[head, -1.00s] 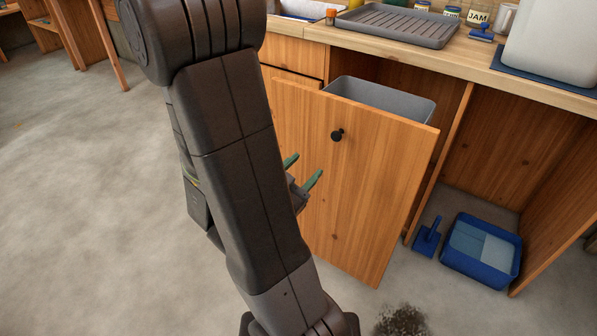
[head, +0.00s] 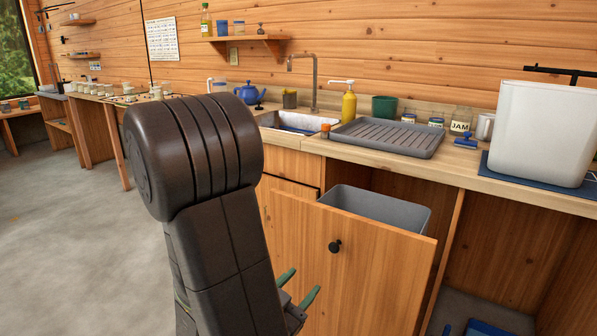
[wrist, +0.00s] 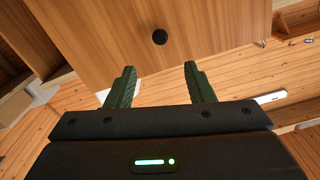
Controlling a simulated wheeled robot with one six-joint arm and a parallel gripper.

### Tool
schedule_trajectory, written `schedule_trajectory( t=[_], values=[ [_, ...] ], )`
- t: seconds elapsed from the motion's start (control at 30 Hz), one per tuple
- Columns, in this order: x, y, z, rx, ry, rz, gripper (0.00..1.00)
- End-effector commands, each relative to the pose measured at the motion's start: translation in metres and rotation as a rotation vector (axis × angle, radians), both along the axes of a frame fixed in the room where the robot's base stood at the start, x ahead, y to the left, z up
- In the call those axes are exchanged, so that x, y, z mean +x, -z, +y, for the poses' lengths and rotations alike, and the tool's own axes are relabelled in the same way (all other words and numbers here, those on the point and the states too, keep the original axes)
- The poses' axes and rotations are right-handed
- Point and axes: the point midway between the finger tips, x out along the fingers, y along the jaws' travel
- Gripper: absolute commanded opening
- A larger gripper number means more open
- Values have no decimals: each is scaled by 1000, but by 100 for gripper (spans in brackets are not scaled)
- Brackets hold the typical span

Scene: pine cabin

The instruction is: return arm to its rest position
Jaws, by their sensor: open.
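My gripper (head: 300,290) shows in the head view low in front of the wooden pull-out door, partly hidden behind my own arm. Its two green fingers are apart with nothing between them. In the wrist view my gripper (wrist: 155,85) is open and empty, with the door panel (wrist: 150,50) and its black round knob (wrist: 159,37) beyond the fingertips. The fingers do not touch the knob. My arm (head: 215,190) stands bent in the left middle of the head view, its thick dark elbow at the top.
The pull-out door (head: 365,265) stands open with a grey bin (head: 385,208) behind it. The counter above holds a drying tray (head: 390,137), a yellow bottle (head: 349,106), jars and a white container (head: 543,133). Floor (head: 75,230) at left is clear.

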Motion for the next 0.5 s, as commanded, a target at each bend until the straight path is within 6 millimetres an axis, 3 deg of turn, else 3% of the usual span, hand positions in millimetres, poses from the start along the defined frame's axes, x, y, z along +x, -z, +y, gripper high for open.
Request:
schedule_trajectory(
  t=[0.5],
  values=[
    [48, 0, -34, 1, 5, -3, 48]
  ],
)
